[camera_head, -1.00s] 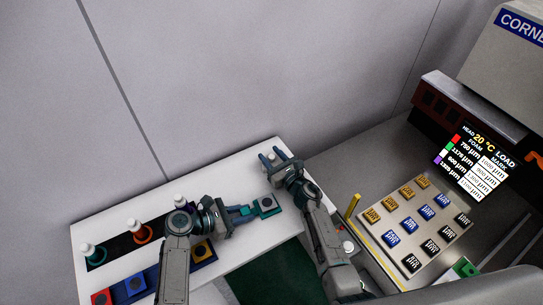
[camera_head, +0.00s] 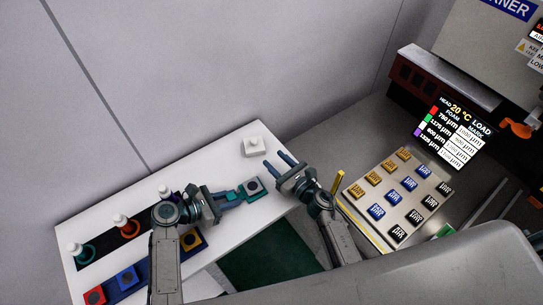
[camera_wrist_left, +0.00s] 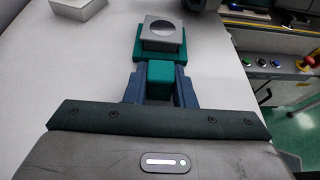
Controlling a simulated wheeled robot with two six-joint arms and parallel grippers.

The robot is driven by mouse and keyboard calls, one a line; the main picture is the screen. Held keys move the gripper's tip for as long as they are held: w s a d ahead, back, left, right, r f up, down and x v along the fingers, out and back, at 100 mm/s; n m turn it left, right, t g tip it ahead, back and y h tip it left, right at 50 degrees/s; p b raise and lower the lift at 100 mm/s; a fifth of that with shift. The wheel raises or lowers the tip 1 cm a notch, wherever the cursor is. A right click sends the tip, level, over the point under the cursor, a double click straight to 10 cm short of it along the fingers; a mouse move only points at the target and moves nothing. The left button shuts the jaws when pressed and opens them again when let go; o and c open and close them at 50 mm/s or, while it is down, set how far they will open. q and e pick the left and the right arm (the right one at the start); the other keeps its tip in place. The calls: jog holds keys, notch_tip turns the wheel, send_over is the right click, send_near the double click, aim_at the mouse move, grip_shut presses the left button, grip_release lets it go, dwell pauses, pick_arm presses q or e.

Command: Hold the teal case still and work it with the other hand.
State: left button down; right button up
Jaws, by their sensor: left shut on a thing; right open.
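The teal case (camera_head: 252,189) lies near the right end of the white table, with a dark round spot on its top. In the left wrist view the case (camera_wrist_left: 142,48) has a grey square top with a round dish. My left gripper (camera_head: 235,196) is shut on the teal tab of the case; in the left wrist view its fingers (camera_wrist_left: 160,84) sit on both sides of that tab. My right gripper (camera_head: 279,164) is open and empty, its fingers pointing left above the table's right end, apart from the case.
A white square block (camera_head: 252,147) stands at the table's back right. A blue tray (camera_head: 152,278) with red, blue and yellow square cases lies at the front left. White-topped bottles with coloured rings stand on a black strip (camera_head: 104,247). A panel with labelled blocks (camera_head: 384,214) lies right.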

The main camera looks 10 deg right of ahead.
pick_arm(q)
jog(key=c, duration=1.1)
grip_release()
jog(key=shift+c, duration=0.2)
